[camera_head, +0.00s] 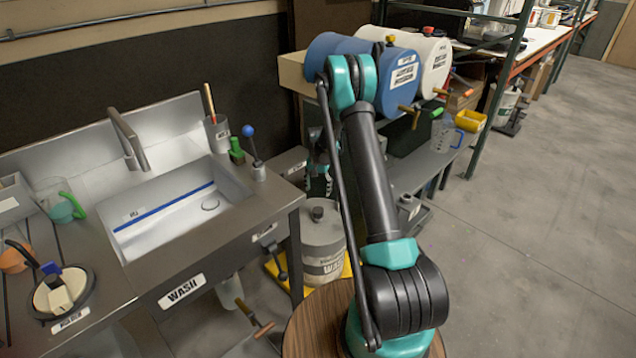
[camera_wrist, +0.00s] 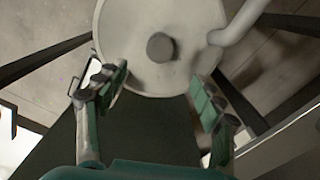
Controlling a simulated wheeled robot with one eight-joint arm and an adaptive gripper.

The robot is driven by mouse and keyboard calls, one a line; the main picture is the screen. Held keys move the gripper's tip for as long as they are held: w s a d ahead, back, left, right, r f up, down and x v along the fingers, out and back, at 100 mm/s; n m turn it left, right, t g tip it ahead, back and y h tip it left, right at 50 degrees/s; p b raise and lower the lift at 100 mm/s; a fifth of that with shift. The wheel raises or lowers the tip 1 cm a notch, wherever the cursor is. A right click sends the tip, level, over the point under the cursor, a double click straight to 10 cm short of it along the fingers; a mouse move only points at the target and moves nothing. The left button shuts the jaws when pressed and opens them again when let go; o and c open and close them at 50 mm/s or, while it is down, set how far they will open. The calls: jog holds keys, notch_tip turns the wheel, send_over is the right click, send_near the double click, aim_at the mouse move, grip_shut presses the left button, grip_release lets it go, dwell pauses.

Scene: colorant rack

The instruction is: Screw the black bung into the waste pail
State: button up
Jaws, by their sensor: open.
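The waste pail (camera_head: 323,246) is a grey round container on the floor between the sink bench and the shelf, partly behind my arm. Its round pale top (camera_wrist: 125,55) fills the upper middle of the wrist view. The dark bung (camera_head: 318,213) stands upright at the middle of the pail's top; it also shows in the wrist view (camera_wrist: 161,47). I cannot tell how deep it sits. My gripper (camera_wrist: 160,92) is open and empty above the pail, its fingers apart on either side, with the bung beyond the fingertips.
A pale pipe or handle (camera_wrist: 238,24) rises at the right of the pail's top. The sink bench (camera_head: 225,235) stands left of the pail, a shelf (camera_head: 425,165) with blue and white drums right. A yellow tray (camera_head: 277,268) lies under the pail. Floor at right is clear.

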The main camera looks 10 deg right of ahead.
aim_at(318, 209)
notch_tip(318, 209, down, 13)
jog(key=shift+r, duration=0.1)
dwell(0.3)
jog(key=c, duration=1.3)
jog(key=o, duration=1.1)
jog(key=shift+n, duration=0.3)
jog(key=n, duration=0.6)
jog(key=shift+c, duration=0.5)
